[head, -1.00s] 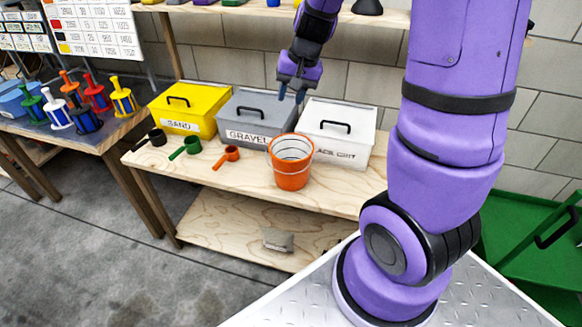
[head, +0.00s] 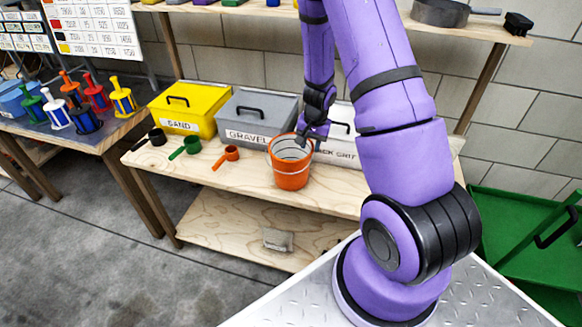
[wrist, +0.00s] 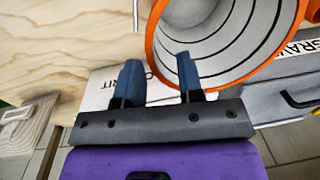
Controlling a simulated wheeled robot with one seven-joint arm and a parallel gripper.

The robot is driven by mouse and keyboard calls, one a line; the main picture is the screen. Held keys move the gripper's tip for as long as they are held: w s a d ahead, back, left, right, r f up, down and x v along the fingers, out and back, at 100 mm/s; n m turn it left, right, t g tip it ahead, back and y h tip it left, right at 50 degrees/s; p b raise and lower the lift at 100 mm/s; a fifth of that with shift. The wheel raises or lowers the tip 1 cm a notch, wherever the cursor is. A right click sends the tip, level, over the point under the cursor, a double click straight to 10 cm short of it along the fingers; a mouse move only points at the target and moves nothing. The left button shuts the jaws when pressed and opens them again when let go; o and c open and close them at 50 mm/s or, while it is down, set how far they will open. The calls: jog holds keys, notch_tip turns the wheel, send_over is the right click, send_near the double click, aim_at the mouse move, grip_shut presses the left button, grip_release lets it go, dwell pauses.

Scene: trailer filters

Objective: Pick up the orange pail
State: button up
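The orange pail (head: 290,175) stands upright on the wooden bench, in front of the grey and white bins. It has a pale ringed inside and a thin wire handle. My gripper (head: 309,139) is at the right, back part of its rim. In the wrist view the pail's orange rim (wrist: 152,48) curves past the fingertips. My gripper (wrist: 158,58) is open there, one blue finger outside the rim and the other overlapping the pail's mouth. I cannot tell whether either finger touches the pail.
A yellow sand bin (head: 190,108), grey gravel bin (head: 257,118) and white grit bin (head: 338,150) stand behind. Black, green (head: 190,146) and orange (head: 228,156) scoops lie to the left. A shelf (head: 225,9) runs above. Bare bench lies in front of the pail.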

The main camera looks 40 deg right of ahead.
jog(key=shift+w+a+f, duration=0.1)
jog(key=shift+f, duration=1.55)
jog(key=shift+w+a+f, duration=0.1)
jog(key=shift+f, duration=1.5)
grip_shut()
